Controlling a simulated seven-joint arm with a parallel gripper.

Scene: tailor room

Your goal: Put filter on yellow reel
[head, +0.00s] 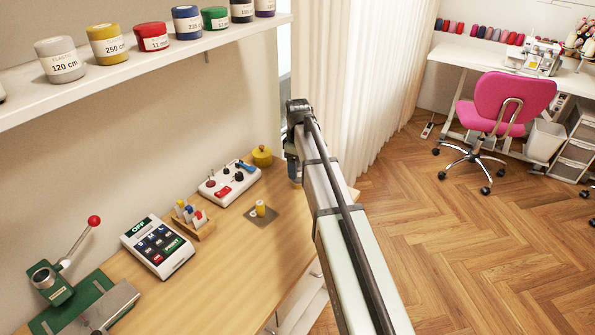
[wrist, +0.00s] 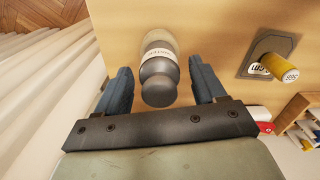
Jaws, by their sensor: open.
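A grey cylinder with a pale lettered label, likely the filter (wrist: 159,80), stands on the wooden table in the wrist view. My gripper (wrist: 160,85) is open, with one dark blue finger on each side of it. Gaps show between the fingers and the cylinder. The yellow reel (head: 261,208) stands on a small grey plate (head: 250,213). In the wrist view the reel (wrist: 282,68) is to the right of my gripper.
A shelf (head: 140,65) with jars is above. Curtains hang beyond.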

